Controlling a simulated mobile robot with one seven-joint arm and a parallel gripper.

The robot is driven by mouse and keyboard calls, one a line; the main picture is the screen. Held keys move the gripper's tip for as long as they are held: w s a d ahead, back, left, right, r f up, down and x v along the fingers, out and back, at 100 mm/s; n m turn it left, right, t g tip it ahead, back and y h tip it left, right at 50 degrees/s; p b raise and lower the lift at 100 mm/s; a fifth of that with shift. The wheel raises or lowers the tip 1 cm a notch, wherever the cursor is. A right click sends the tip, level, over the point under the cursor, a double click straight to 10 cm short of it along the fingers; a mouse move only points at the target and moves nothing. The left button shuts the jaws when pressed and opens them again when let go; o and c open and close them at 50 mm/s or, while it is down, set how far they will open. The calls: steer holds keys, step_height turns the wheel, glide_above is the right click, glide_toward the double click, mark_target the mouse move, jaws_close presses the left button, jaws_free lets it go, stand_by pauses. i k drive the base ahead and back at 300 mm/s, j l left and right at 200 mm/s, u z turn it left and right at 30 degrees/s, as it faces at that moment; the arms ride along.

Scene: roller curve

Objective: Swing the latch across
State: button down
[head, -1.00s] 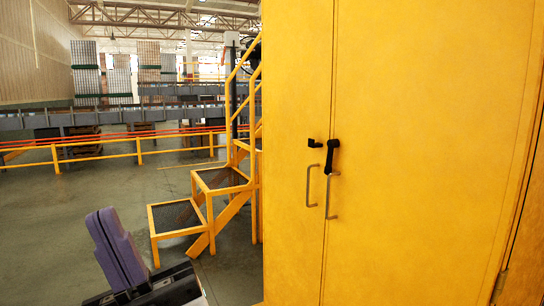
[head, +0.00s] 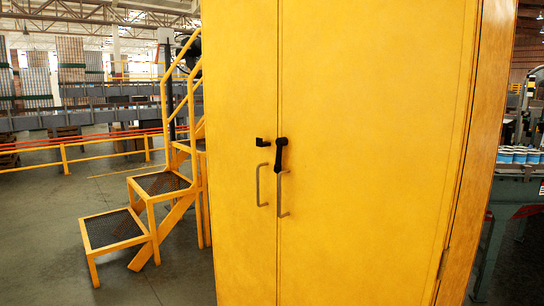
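A tall yellow cabinet (head: 370,150) with two doors fills the middle of the head view. A black latch (head: 280,155) is mounted on the right door near the seam, with its arm hanging down. A small black catch (head: 262,142) sits on the left door, just left of the latch and apart from the latch's hanging end. A metal handle (head: 258,185) is on the left door and another handle (head: 284,193) is on the right door, just below the latch. My gripper is not in the view.
Yellow steps (head: 150,200) with mesh treads and a handrail stand close to the cabinet's left side. Open grey floor (head: 40,230) lies at the left. A conveyor (head: 515,172) with cans is at the right, past the cabinet's side.

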mark_target(280, 142)
steer(key=i+j+u, duration=0.1)
steer(key=i+j, duration=0.8)
